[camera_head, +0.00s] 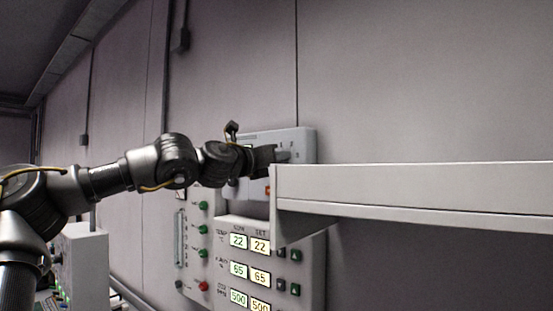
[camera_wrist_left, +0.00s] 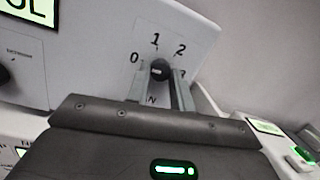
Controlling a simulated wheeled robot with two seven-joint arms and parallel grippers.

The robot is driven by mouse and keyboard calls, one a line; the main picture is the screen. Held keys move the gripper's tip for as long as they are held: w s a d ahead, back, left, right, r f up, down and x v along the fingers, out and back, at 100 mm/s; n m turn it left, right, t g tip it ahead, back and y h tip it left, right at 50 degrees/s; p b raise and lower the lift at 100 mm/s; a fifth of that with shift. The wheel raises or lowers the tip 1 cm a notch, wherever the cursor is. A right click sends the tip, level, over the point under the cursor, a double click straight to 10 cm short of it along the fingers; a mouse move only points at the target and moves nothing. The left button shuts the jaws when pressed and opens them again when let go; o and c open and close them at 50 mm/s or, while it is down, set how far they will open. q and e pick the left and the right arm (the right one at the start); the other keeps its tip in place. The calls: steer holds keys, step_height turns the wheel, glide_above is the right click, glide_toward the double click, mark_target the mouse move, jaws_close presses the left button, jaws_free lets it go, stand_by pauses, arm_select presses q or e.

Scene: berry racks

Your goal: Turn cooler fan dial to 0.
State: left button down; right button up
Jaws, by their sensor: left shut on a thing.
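The fan dial (camera_wrist_left: 159,68) is a small dark round knob on a light grey panel, with the marks 0, 1, 2 and 3 around it in the left wrist view. A short pale mark shows on the knob, but I cannot tell for certain which number it points at. My left gripper (camera_head: 281,155) is at the grey cooler box (camera_head: 308,142) on the wall in the head view. In the left wrist view its two fingers stand on either side of the knob, shut on it. My right gripper is in neither view.
A pale shelf or ledge (camera_head: 420,185) juts out at the right, just below and beside the cooler box. Below it is a control panel (camera_head: 225,254) with lit number displays, green buttons and a red one. The wall above is bare.

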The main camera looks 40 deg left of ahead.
arm_select(q)
steer(key=shift+s+r, duration=0.1)
steer(key=shift+r, duration=0.2)
steer(key=c, duration=1.5)
jaws_free()
steer(key=shift+c, duration=0.2)
steer(key=shift+o, duration=1.5)
steer(key=shift+f, duration=0.15)
steer(key=shift+f, duration=0.1)
steer(key=s+f+b, duration=0.1)
steer(key=s+b, duration=0.4)
steer(key=s, duration=0.5)
steer(key=shift+s+d, duration=0.2)
steer(key=shift+s, duration=0.05)
